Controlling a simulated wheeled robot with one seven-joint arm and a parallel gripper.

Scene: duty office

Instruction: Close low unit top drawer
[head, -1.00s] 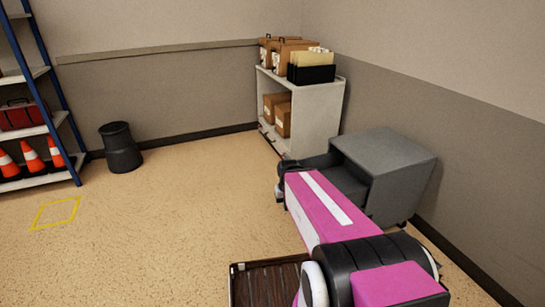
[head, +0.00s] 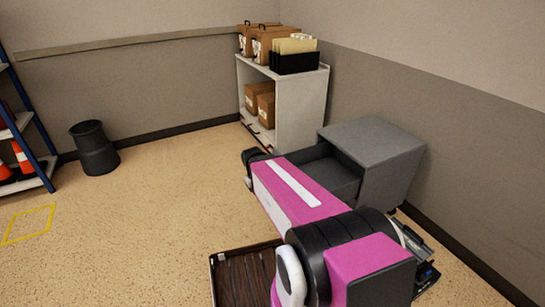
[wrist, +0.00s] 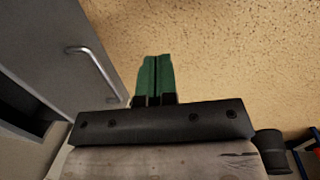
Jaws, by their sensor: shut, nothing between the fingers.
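The low unit (head: 395,165) is a dark grey cabinet against the right wall. Its top drawer (head: 333,178) is pulled out to the left, and its open inside shows. My arm crosses in front of the drawer and hides its lower part. In the wrist view, a grey front with a silver bar handle (wrist: 97,68) stands at the upper left. My gripper (wrist: 156,62) has green fingers, shut together and empty, pointing past the handle to its right, apart from it. In the head view my fingers are hidden.
A white shelf unit (head: 300,105) with boxes and a file holder stands behind the low unit. A black bin (head: 95,150) stands by the back wall, and a blue-posted rack (head: 35,120) is at the left edge.

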